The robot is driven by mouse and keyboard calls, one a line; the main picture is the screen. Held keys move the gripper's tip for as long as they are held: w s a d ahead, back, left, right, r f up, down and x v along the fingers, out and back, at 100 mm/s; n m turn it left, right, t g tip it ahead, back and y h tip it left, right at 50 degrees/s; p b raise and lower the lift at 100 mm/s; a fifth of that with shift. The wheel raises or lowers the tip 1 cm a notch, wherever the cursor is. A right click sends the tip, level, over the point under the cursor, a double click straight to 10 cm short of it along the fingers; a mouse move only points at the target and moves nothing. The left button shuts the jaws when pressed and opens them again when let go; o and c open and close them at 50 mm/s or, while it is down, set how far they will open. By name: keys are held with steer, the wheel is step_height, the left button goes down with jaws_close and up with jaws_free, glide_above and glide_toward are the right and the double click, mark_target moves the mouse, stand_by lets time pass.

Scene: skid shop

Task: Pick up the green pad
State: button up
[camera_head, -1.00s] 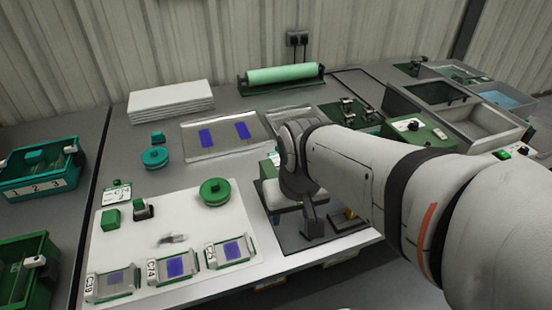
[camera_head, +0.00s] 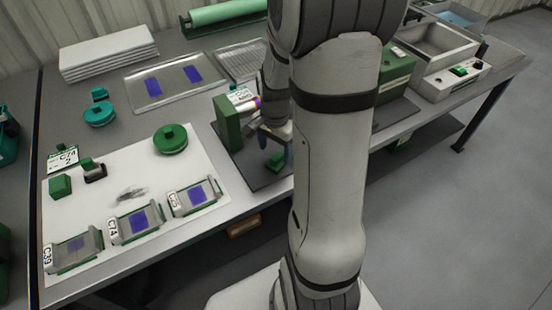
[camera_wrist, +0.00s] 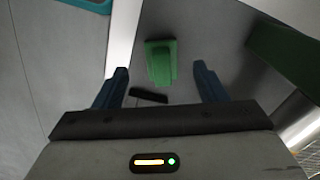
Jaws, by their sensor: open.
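The jaws hold nothing. A small dark piece (camera_wrist: 148,95) shows between the fingers, nearer the wrist. In the head view my gripper (camera_head: 275,145) is low over the dark mat (camera_head: 245,165), partly hidden by my arm. A bit of green shows by its fingers there.
A green block-like device (camera_head: 228,122) stands just left of my gripper, and shows dark green at the right in the wrist view (camera_wrist: 285,55). The white board (camera_head: 110,180) holds a round green knobbed piece (camera_head: 170,139), a green cube (camera_head: 60,186) and several labelled holders.

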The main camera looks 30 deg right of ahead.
mark_target(276, 156)
steer(key=f, duration=0.5)
steer(key=shift+w+d+f, duration=0.15)
steer(key=shift+w+d, duration=0.1)
steer(key=shift+d, duration=0.1)
steer(key=c, duration=1.2)
steer(key=shift+o, duration=0.2)
step_height(276, 156, up, 10)
steer(key=shift+r+p, duration=0.1)
steer(key=shift+p, duration=0.3)
